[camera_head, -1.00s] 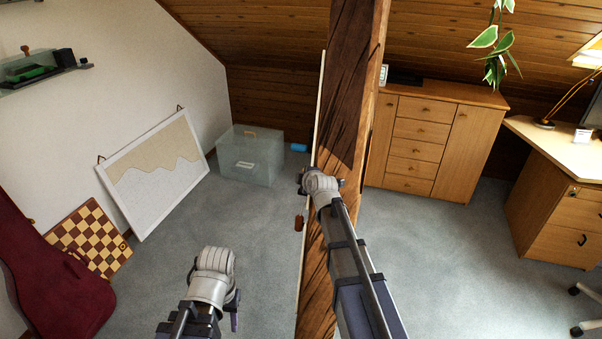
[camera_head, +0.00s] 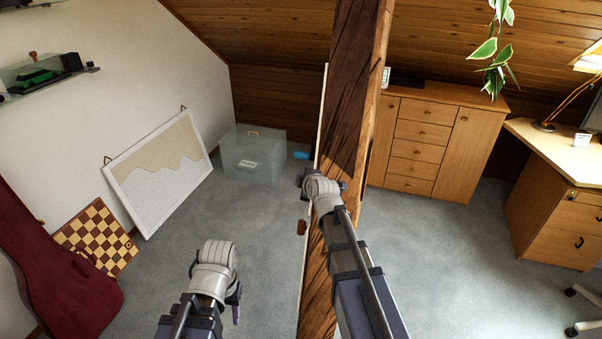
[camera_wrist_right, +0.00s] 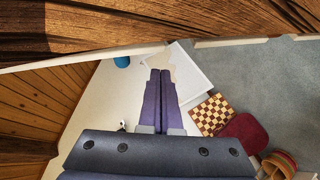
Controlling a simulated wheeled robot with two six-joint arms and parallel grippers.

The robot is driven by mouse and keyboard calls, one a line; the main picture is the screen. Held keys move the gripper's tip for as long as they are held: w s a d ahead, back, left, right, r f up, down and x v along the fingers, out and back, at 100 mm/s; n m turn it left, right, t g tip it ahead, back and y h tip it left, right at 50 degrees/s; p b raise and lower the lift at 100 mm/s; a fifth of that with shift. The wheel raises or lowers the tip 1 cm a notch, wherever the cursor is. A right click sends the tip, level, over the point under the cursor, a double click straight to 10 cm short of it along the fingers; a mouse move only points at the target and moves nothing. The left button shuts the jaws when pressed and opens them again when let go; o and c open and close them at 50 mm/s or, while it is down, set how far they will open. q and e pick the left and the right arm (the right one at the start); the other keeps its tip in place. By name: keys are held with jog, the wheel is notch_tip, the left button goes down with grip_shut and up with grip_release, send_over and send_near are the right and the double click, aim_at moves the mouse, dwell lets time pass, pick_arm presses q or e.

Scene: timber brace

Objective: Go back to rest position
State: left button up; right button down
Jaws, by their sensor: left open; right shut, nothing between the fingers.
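My left gripper (camera_head: 236,302) hangs low over the grey carpet in the head view, left of the timber beam. Its fingers are mostly hidden by the wrist, and nothing shows in them. My right arm reaches up in front of the beam (camera_head: 350,110). Its gripper (camera_head: 305,182) is largely hidden behind its wrist at the beam's left edge. In the right wrist view, the purple fingers of the right gripper (camera_wrist_right: 160,72) are shut together with nothing between them. The beam (camera_wrist_right: 150,25) runs across the top of that view; I cannot tell if anything touches it.
A clear box (camera_head: 253,165), a pinboard (camera_head: 160,175), a chessboard (camera_head: 97,238) and a red instrument case (camera_head: 70,290) stand at left. A wooden cabinet (camera_head: 430,140) and desk (camera_head: 560,215) stand at right.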

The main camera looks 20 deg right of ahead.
pick_arm(q)
notch_tip(320, 180, up, 4)
jog(key=p, duration=0.3)
jog(key=shift+r, duration=0.2)
pick_arm(e)
jog(key=s+r, duration=0.4)
jog(key=shift+s+d+r, duration=0.2)
jog(key=shift+s+d, duration=0.15)
jog(key=shift+d, duration=0.1)
jog(key=s+a+f+m+g+y, duration=0.1)
jog(key=s+a+f+m+g, duration=0.2)
jog(key=s+a, duration=0.35)
jog(key=s+a+f+m+g+y, duration=0.1)
jog(key=s+a+f+g, duration=0.2)
jog(key=s+a+f, duration=0.3)
jog(key=s+a+f+m+g+h, duration=0.1)
jog(key=s+a+m+g, duration=0.1)
jog(key=s, duration=0.6)
jog(key=s+a+f+m+g+h, duration=0.1)
jog(key=s+a+m+g+h, duration=0.1)
jog(key=s, duration=0.5)
jog(key=a+m+g, duration=0.1)
jog(key=m+g, duration=0.1)
jog(key=g, duration=0.1)
jog(key=shift+s+f+m, duration=0.35)
jog(key=shift+s+m, duration=0.05)
jog(key=shift+d, duration=0.1)
